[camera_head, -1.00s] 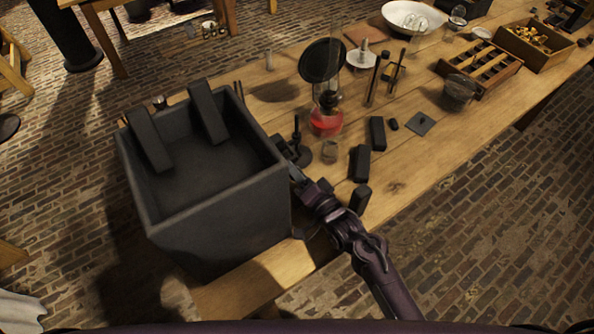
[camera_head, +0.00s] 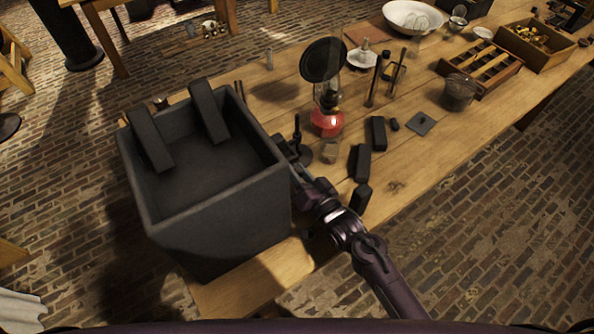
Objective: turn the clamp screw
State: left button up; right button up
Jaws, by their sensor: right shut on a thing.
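My right gripper (camera_head: 297,174) reaches in from the lower right to the right side of the large dark grey box. Its fingers are shut on a small dark part there, which I take to be the clamp screw; the fingers and box wall largely hide it. A dark clamp (camera_head: 284,147) shows small against the box's right wall, just above the gripper, and its details are too dark to make out. My left gripper is not in view.
The open grey box (camera_head: 215,225) stands at the table's near left end, with dark bars across its back rim. A dark stand (camera_head: 297,135), red lamp (camera_head: 326,122), small glass (camera_head: 330,151) and black blocks (camera_head: 361,163) crowd the gripper. Bare wood (camera_head: 425,165) lies to the right.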

jog(key=o, duration=1)
jog(key=b+v, duration=0.1)
jog(key=v, duration=0.7)
